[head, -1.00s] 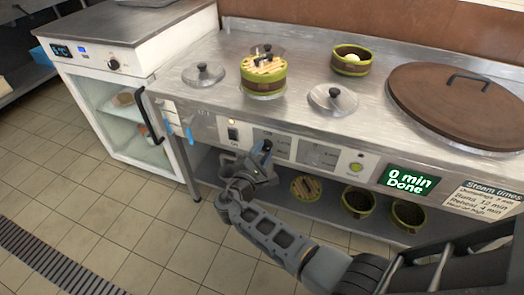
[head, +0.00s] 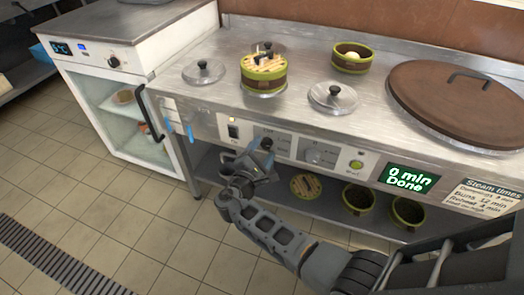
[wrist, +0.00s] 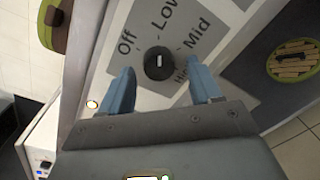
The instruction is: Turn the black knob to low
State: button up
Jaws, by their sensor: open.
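The black knob (wrist: 153,69) sits on a grey dial plate (wrist: 214,22) marked Off, Low, Mid and High in the wrist view. Its short white mark runs straight up the picture, roughly in line with Low. My gripper (wrist: 162,84) is open, with one blue finger to the left of the knob and one to the right, both a little below its centre in the picture. I see gaps between the fingers and the knob. In the head view my gripper (head: 261,150) is at the counter's front panel and hides the knob.
A green display (head: 407,179) reads "0 min Done". Steamer baskets (head: 358,199) stand on the shelf below. The floor in front is clear.

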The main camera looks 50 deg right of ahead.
jog(key=shift+a, duration=0.1)
jog(key=v, duration=0.7)
jog(key=shift+a, duration=0.3)
jog(key=shift+s, duration=0.1)
jog(key=s+a+f+t+y+p, duration=0.15)
jog(key=s+a+f+y, duration=0.25)
jog(key=s+f+y, duration=0.55)
jog(key=s+a+r+m+t+y+p, duration=0.1)
jog(key=s+a+r+m, duration=0.15)
jog(key=s, duration=0.45)
jog(key=s+a+r+m+t+y+p, duration=0.1)
jog(key=s+a+y, duration=0.1)
jog(key=s+a, duration=0.3)
jog(key=s+a+r+m+t+y+p, duration=0.2)
jog(key=s+a+r+m+y, duration=0.1)
jog(key=s+r, duration=0.75)
notch_tip(320, 180, up, 21)
jog(key=s+m+t+y+p, duration=0.1)
jog(key=s+m+t, duration=0.1)
jog(key=m+t, duration=0.2)
jog(key=shift+s+r+m, duration=0.2)
jog(key=shift+s+m, duration=0.15)
jog(key=shift+m, duration=0.4)
